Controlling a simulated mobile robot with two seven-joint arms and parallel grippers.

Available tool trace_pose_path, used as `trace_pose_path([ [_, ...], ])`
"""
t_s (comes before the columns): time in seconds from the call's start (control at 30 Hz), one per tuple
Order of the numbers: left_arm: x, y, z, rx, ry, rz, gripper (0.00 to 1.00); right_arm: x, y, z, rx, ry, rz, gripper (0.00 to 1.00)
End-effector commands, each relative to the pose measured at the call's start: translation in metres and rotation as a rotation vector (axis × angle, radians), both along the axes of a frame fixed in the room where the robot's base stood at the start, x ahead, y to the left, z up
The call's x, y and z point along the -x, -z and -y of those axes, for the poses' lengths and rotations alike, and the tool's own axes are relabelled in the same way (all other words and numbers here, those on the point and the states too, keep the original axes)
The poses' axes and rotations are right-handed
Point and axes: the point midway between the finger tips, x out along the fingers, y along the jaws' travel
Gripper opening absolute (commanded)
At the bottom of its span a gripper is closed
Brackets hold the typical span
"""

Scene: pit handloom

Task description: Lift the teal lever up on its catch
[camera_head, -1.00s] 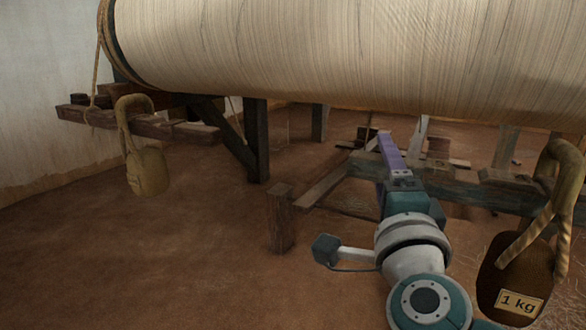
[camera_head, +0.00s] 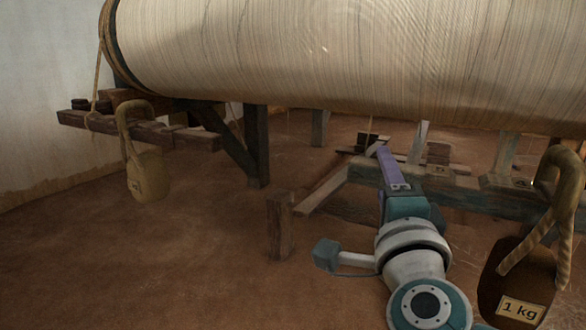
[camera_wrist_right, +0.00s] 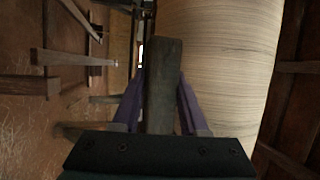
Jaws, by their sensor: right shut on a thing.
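The lever (camera_wrist_right: 163,80) is a dull grey-green bar in the right wrist view. It runs up the middle of that view between the two purple fingers of my right gripper (camera_wrist_right: 161,100), which are shut on it. In the head view my right gripper (camera_head: 388,163) reaches forward below the big roller. A small greyish end at its fingertips may be the lever, but it is too small to be sure. The catch cannot be made out. My left gripper is not in view.
The thread-wound roller (camera_head: 330,50) spans the top. A weight marked 1 kg (camera_head: 515,280) hangs by rope at the right, close to my right arm. Another weight (camera_head: 146,176) hangs at the left. A short post (camera_head: 279,228) stands left of my arm. The left floor is clear.

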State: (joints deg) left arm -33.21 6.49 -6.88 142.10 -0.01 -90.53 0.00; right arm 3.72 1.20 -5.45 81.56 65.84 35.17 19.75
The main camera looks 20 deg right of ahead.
Motion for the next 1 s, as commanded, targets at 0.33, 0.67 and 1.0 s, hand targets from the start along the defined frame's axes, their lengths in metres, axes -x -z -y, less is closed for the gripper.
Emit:
trace_pose_path([
  [0.33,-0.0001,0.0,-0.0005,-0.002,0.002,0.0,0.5,0.0,-0.0001,0.0,0.0,0.0,0.0,0.0],
  [0.67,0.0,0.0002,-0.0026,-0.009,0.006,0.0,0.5,0.0,-0.0001,-0.0001,0.0,0.0,0.0,0.0],
  [1.0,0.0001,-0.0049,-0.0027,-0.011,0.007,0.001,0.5,0.0001,-0.0067,0.0,-0.005,0.0,0.007,0.0],
])
